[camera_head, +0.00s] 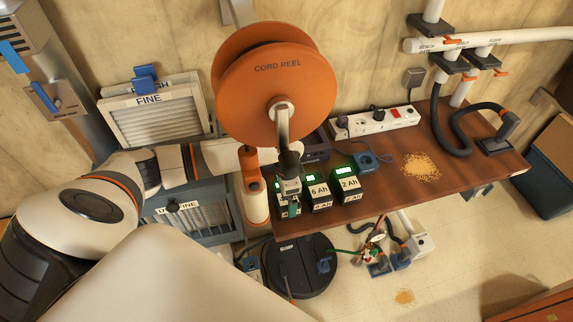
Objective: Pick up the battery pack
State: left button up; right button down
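Three black battery packs with white labels and lit green displays stand in a row near the front left edge of the brown bench. The right pack (347,186) reads 2 Ah and the middle pack (319,194) reads 6 Ah. The left pack (284,211) is mostly hidden behind my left gripper (292,205), so its label cannot be read. My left gripper points down at this left pack, over or against it. Whether the fingers are closed on it cannot be made out. My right gripper is not in view.
An orange cord reel (250,75) hangs close above my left gripper. A white power strip (378,122), a blue plug-like item (367,160), sawdust (421,167) and a black hose (456,135) are on the bench (470,176). A round black machine (300,267) sits below.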

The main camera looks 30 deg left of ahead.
pick_arm(q)
jog(key=shift+f, duration=1.05)
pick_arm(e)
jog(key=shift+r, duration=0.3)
pick_arm(q)
jog(key=c, duration=0.6)
jog(key=shift+r, duration=0.1)
notch_tip(320, 180, up, 10)
jog(key=shift+b, duration=1)
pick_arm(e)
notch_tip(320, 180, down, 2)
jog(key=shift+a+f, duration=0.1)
